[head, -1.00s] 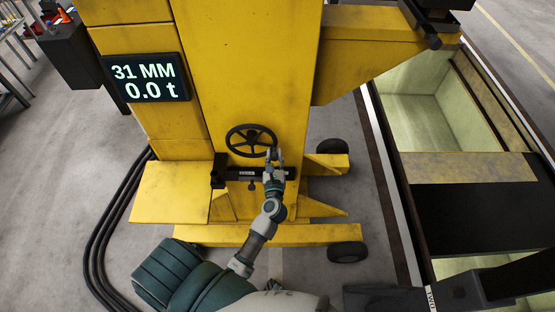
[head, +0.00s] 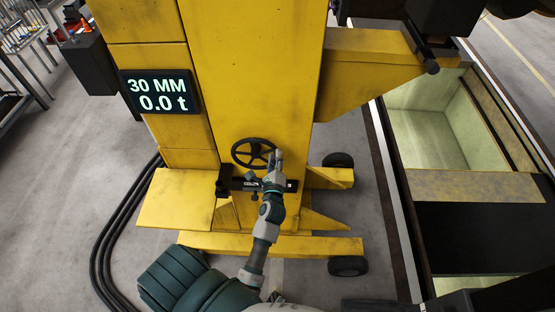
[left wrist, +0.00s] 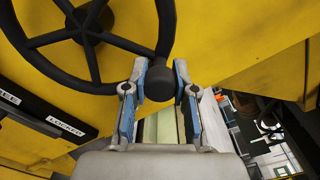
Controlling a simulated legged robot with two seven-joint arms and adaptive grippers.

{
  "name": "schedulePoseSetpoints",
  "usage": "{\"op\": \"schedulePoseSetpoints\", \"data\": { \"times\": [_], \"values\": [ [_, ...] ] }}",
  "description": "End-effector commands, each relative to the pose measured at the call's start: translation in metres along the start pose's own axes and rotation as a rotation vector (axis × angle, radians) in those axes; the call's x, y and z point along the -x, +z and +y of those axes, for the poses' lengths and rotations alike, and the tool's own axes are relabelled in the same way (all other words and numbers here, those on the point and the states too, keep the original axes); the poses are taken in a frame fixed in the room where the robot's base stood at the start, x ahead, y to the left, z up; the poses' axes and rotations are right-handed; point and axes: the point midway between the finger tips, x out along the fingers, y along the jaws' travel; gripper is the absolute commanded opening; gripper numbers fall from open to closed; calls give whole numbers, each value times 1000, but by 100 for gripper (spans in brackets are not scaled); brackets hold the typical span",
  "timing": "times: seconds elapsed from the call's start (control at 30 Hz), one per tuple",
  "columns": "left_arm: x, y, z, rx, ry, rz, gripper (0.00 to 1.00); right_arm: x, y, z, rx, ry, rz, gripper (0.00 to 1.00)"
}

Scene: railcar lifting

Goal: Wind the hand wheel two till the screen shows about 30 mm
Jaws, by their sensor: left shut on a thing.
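The black hand wheel (head: 251,153) is on the front of the yellow lifting column, and its spokes and rim show large in the left wrist view (left wrist: 90,42). My left gripper (head: 277,158) is at the wheel's right side. In the left wrist view its two blue-grey fingers (left wrist: 158,84) are on either side of the wheel's dark round knob (left wrist: 157,82), shut on it. The screen (head: 160,92) on the column reads 30 MM and 0.0 t. My right gripper is not in view.
The yellow column (head: 262,80) stands on a wheeled base with black tyres (head: 348,265). A black labelled bar (head: 262,184) sits just below the wheel. Black cables (head: 115,235) run on the floor at left.

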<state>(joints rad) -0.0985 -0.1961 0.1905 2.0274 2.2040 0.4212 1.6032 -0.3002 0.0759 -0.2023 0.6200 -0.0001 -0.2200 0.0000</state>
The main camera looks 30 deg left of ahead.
Motion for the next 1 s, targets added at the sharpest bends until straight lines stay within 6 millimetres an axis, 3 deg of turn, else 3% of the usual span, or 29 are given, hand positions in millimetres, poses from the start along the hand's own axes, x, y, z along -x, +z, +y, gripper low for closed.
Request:
{"op": "schedulePoseSetpoints", "data": {
  "times": [0.67, 0.7, 0.8, 1.0],
  "values": [
    [0, 5, -4, 67, -5, 1, 0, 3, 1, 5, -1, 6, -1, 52],
    [0, 5, -4, 66, -5, 1, 32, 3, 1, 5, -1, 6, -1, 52],
    [0, 5, -3, 66, -4, 1, 52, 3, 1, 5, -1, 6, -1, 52],
    [0, 5, -3, 66, -3, 1, 52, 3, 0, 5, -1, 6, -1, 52]
  ]
}}
